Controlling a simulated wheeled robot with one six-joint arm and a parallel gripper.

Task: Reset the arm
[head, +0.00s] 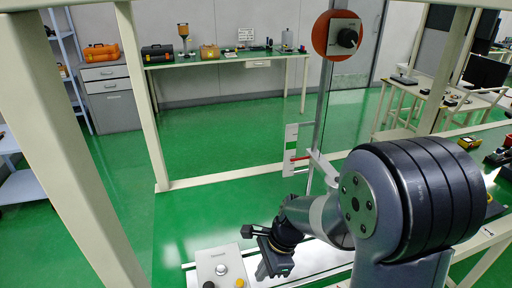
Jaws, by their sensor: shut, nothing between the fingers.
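My arm (320,215) reaches in from the lower right and bends down toward the lower middle of the head view. My gripper (268,262) is at its end, low in the picture and pointing down and left. It is shut and holds nothing. I cannot tell whether the gripper touches the panel.
A cream frame post (145,100) stands left of centre. A grey pole (322,110) carries an orange disc with a dark knob (346,37). A workbench (230,62) with cases and tools stands at the back. Green floor (230,110) is clear between.

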